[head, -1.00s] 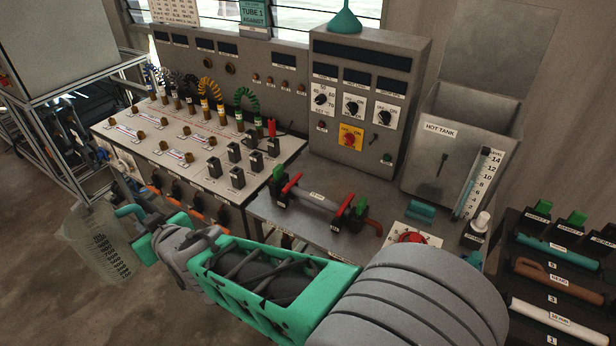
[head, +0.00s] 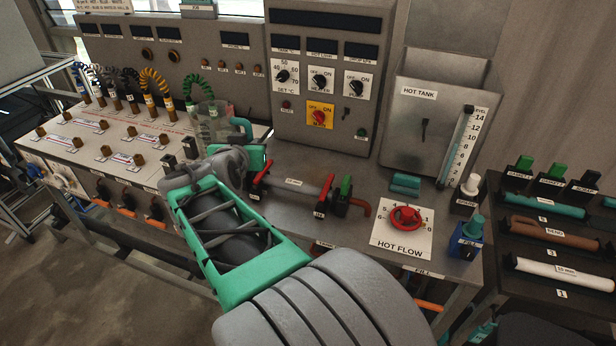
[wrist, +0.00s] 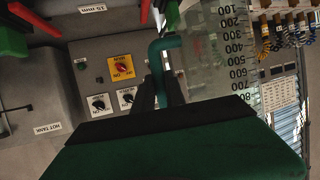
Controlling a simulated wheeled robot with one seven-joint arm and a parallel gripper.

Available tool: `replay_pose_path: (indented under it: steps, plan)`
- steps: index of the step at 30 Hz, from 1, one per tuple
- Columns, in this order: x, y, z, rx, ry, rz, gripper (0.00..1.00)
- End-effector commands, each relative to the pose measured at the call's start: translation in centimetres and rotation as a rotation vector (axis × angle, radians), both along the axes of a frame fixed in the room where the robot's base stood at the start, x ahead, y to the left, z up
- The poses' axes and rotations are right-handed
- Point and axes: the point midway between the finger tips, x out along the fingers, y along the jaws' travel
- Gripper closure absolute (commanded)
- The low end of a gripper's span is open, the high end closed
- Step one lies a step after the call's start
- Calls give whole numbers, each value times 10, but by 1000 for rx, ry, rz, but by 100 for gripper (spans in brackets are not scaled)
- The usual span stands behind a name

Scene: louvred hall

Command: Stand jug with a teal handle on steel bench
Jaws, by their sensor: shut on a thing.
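The clear jug (head: 203,122), with a teal handle (head: 243,127), shows partly behind my gripper (head: 238,157) in the head view. In the wrist view my gripper (wrist: 160,90) is shut on the teal handle (wrist: 167,44). The clear jug wall (wrist: 222,45) with its printed scale hangs beside the dark fingers. The jug's base is hidden in the head view. The steel bench (head: 345,172) lies to the right of the jug. I cannot tell how high the jug is above the surfaces.
A control cabinet (head: 330,75) and hot tank (head: 438,120) stand behind. A white terminal panel (head: 95,150) is at left.

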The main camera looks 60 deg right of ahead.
Motion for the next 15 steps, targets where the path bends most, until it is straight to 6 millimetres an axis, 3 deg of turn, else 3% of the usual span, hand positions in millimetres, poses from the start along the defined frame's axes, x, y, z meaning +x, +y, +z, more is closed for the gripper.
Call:
replay_pose_path:
  steps: [1,3,6,10,15]
  plan:
    - [-25,-19,-8,-1,-2,-94,100]
    - [-59,-40,-5,-1,-4,-221,100]
    - [-99,-58,-3,0,-1,-359,100]
    - [-128,-68,1,-1,-2,-459,100]
    - [-133,-91,-6,2,4,-487,100]
